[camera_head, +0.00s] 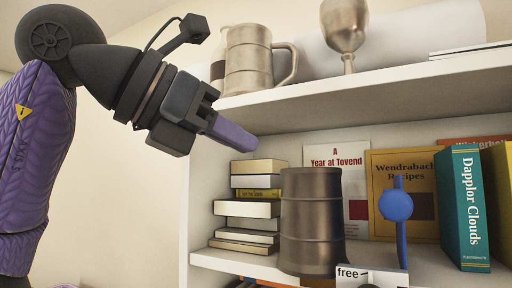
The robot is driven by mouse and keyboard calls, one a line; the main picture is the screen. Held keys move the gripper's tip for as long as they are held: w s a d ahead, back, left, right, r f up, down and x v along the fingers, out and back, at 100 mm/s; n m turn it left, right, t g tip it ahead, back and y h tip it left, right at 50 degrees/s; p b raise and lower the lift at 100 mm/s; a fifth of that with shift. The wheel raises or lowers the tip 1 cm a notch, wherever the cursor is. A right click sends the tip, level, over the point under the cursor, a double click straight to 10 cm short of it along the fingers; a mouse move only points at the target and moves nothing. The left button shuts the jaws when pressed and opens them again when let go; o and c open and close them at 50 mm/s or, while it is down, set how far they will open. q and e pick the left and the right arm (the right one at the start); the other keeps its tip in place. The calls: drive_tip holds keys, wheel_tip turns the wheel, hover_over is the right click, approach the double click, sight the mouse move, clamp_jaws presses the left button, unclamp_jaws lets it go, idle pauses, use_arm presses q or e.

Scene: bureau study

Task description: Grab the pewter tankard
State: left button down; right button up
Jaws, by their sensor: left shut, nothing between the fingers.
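Two metal tankards are in view, and I cannot tell for sure which is the pewter one. A lighter grey-beige tankard (249,62) stands upright on the upper shelf, its handle to the right. A darker, brownish-grey mug-like tankard (311,222) stands upright on the lower shelf, with no handle showing. My left gripper (238,136) reaches in from the left, its purple fingers shut and empty. In the picture it is just below the upper tankard and up and left of the lower one, apart from both. My right gripper is not in view.
A metal goblet (345,27) stands on the upper shelf (370,80). On the lower shelf, a stack of books (248,209) is left of the darker tankard; a blue object (397,206) and upright books (462,208) are to its right. A "free" card (370,277) is in front.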

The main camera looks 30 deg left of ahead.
use_arm(q)
drive_tip(key=w, duration=0.3)
drive_tip(key=p, duration=0.4)
hover_over(310, 215)
drive_tip(key=w, duration=0.4)
drive_tip(key=shift+a+r, duration=0.1)
drive_tip(key=shift+a, duration=0.1)
drive_tip(key=shift+s+f+b, duration=0.1)
drive_tip(key=shift+f+b, duration=0.2)
drive_tip(key=shift+f, duration=0.7)
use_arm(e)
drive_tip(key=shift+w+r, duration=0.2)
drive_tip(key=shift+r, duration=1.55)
